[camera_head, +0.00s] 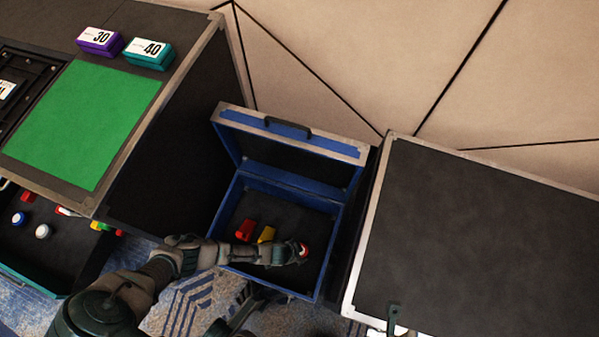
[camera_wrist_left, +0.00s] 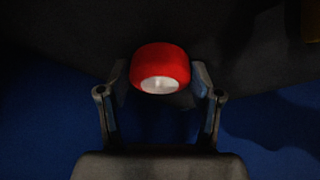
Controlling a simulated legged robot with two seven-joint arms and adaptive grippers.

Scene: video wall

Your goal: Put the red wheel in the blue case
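The blue case (camera_head: 228,207) stands open on the floor between two dark cases, its lid tilted up at the back. The red wheel (camera_head: 304,249), with a white hub, is at the right side of the case's inside. My left gripper (camera_head: 297,253) reaches over the case from the left. In the left wrist view, its two fingers (camera_wrist_left: 160,85) close on both sides of the red wheel (camera_wrist_left: 160,60). I cannot tell whether the wheel touches the case floor. My right gripper is not clearly in view.
A red block (camera_head: 245,230) and a yellow block (camera_head: 266,234) lie in the blue case. A dark case top (camera_head: 490,240) is clear at right. A green panel (camera_head: 85,122), a purple box (camera_head: 99,41) and a teal box (camera_head: 149,53) sit at upper left. An open teal drawer (camera_head: 30,284) holds small parts.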

